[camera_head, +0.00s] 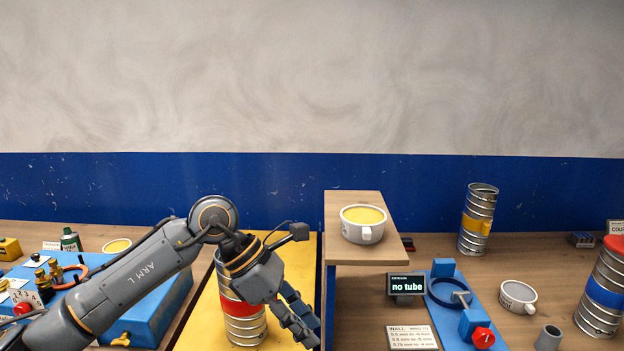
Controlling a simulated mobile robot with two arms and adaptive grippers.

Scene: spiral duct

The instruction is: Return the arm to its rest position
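My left gripper (312,330) points down and to the right over the yellow mat (215,325), beside the wooden shelf. Its two fingers look parted, with nothing seen between them. A spiral duct with a red band (243,325) stands upright on the mat, partly hidden behind my wrist and gripper. I cannot tell whether the gripper touches it. My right gripper is out of view.
A raised wooden shelf (345,205) holds a mug with yellow contents (363,223). A blue fixture (450,292) has a "no tube" display (405,285). Yellow-banded (477,222) and blue-banded ducts (604,290) stand right. A blue box (150,310) lies under my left arm.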

